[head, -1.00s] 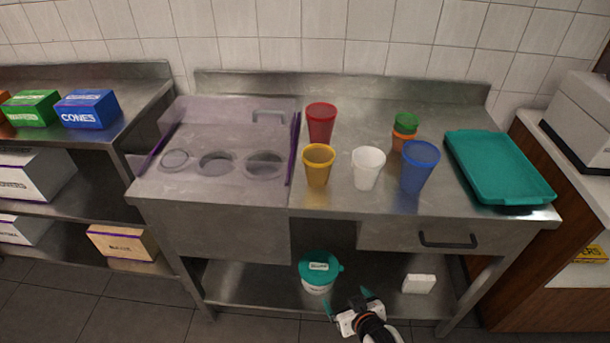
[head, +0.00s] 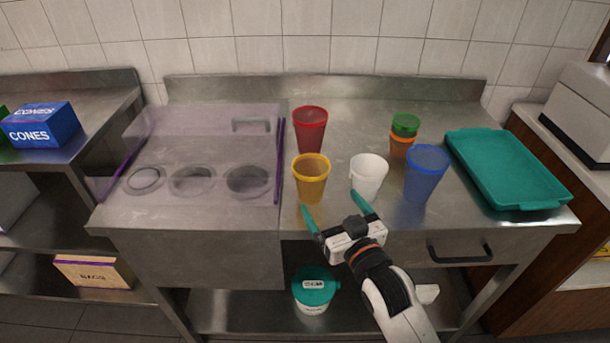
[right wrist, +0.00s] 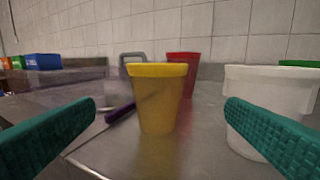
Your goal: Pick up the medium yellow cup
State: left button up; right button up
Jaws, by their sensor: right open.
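The yellow cup (head: 311,180) stands upright on the steel counter near its front edge, just right of the clear lid. In the right wrist view the yellow cup (right wrist: 158,100) is ahead, between the two teal fingers and nearer the left one. My right gripper (head: 336,210) is open and empty at the counter's front edge, in front of the yellow and white cups. It also shows in the right wrist view (right wrist: 165,130). The white cup (head: 368,176) stands close to the right of the yellow one. My left gripper is not in view.
A red cup (head: 310,129) stands behind the yellow one. A blue cup (head: 426,172) and stacked green and orange cups (head: 403,137) stand to the right, beside a teal tray (head: 508,171). The clear lid with purple edges (head: 205,155) covers the left counter.

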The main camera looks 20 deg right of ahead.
aim_at(319, 186)
jog(key=w, duration=0.2)
jog(key=shift+w+a+r, duration=0.15)
jog(key=shift+w+r, duration=0.1)
jog(key=shift+w, duration=0.1)
jog(key=shift+w+a+p, duration=0.15)
jog(key=shift+w+p, duration=0.15)
jog(key=shift+w, duration=0.75)
jog(key=shift+w+f, duration=0.1)
jog(key=shift+w, duration=0.2)
jog(key=shift+w+a, duration=0.15)
jog(key=shift+w, duration=0.15)
jog(key=w, duration=0.3)
jog(key=w+p, duration=0.1)
jog(key=shift+w+a+r, duration=0.2)
jog(key=shift+w+a, duration=0.1)
jog(key=shift+a, duration=0.1)
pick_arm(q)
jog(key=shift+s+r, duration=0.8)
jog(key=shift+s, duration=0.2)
pick_arm(e)
jog(key=c, duration=1)
